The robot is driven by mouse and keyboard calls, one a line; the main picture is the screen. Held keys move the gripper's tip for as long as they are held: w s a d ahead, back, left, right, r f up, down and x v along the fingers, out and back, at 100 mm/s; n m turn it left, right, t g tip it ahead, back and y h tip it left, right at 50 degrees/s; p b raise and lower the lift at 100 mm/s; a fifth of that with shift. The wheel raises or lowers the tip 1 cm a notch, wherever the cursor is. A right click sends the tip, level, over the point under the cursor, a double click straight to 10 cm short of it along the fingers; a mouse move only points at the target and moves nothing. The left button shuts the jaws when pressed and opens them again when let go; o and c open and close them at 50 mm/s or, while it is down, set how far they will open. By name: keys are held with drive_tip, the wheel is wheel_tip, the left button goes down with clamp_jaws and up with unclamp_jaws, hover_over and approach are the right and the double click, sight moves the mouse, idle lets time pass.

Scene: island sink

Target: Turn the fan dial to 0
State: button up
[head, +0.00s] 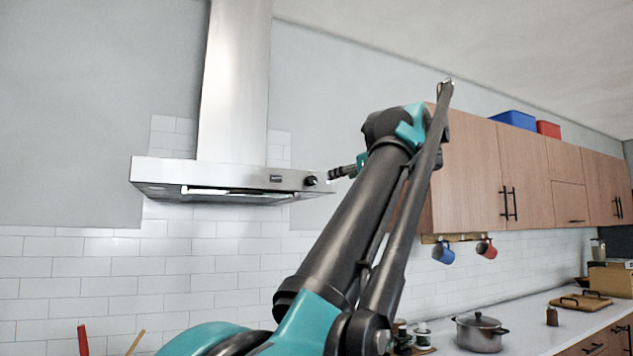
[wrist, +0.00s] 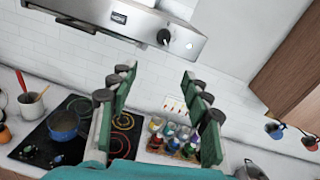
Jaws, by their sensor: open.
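The fan dial (head: 311,180) is a small black round knob at the right end of the steel range hood's front (head: 235,174). It also shows in the wrist view (wrist: 164,37), above and between the fingertips. A small display (wrist: 118,17) sits to its left on the hood. The dial's pointer is too small to read. My gripper (head: 341,173) is just right of the dial in the head view, partly hidden behind my arm. In the wrist view my gripper (wrist: 158,75) has its two fingers wide apart with nothing between them. No contact with the dial shows.
Wooden wall cabinets (head: 500,170) stand right of my arm. Blue (head: 443,252) and red (head: 486,248) mugs hang below them. A cooktop with a blue pot (wrist: 64,125) and a rack of jars (wrist: 172,140) lie below. The wall left of the hood is clear.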

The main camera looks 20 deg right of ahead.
drive_tip(key=w+a+r, duration=0.1)
drive_tip(key=w, duration=1.5)
drive_tip(key=shift+w, duration=0.4)
drive_tip(key=shift+a, duration=0.1)
drive_tip(key=shift+c, duration=0.4)
clamp_jaws()
